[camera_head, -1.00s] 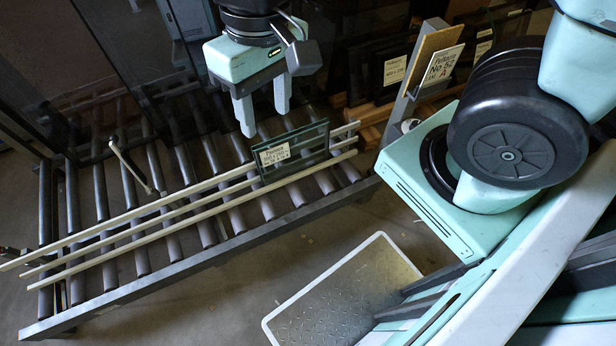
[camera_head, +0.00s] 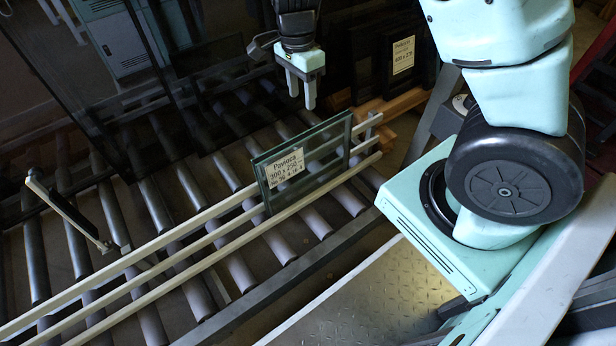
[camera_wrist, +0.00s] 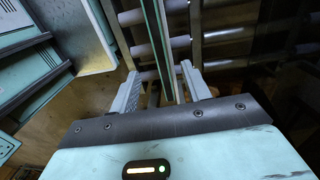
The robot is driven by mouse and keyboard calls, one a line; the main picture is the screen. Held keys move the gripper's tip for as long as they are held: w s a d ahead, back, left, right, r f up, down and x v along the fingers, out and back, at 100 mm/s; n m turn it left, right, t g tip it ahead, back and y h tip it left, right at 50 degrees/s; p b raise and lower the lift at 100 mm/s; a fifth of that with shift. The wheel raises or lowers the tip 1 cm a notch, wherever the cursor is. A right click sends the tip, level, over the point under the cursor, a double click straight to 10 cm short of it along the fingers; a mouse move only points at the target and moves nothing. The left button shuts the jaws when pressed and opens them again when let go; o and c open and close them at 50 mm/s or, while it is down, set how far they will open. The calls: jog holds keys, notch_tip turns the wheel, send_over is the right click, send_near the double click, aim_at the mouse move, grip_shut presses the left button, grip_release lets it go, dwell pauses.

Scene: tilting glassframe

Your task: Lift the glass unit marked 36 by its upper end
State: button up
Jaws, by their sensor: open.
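A small glass unit (camera_head: 328,152) with a greenish edge stands tilted on the roller conveyor, against pale rails. Its white label (camera_head: 286,170) faces the head camera; I cannot surely read a 36 on it. My gripper (camera_head: 302,103) is open and empty, fingers pointing down, just above and behind the unit's upper edge in the head view. In the wrist view, the unit (camera_wrist: 163,35) shows nearly edge-on as a thin green-edged strip in line with the gap between my fingers (camera_wrist: 160,70). The fingers do not appear to touch it; its depth between them is hard to tell.
The roller conveyor (camera_head: 240,270) carries long pale rails (camera_head: 165,255). A small lever-like bar (camera_head: 68,213) sticks up at its left. Large dark glass panes stand behind. A labelled dark frame (camera_head: 402,58) stands at the back right, by wooden blocks. A tread-plate step (camera_head: 365,305) lies in front.

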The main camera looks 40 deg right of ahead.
aim_at(306, 134)
jog(key=f+b, duration=0.2)
jog(key=f, duration=0.2)
jog(key=f+b, duration=0.2)
jog(key=f, duration=0.2)
jog(key=s+f+b, duration=0.1)
jog(key=f+b, duration=0.1)
jog(key=f, duration=0.2)
jog(key=shift+d+f+b, duration=0.1)
jog(key=shift+f+b, duration=0.05)
jog(key=shift+b, duration=0.25)
jog(key=f+b, duration=0.4)
jog(key=f, duration=0.1)
jog(key=shift+s+f, duration=0.15)
jog(key=shift+s, duration=0.25)
grip_shut()
jog(key=shift+r, duration=0.2)
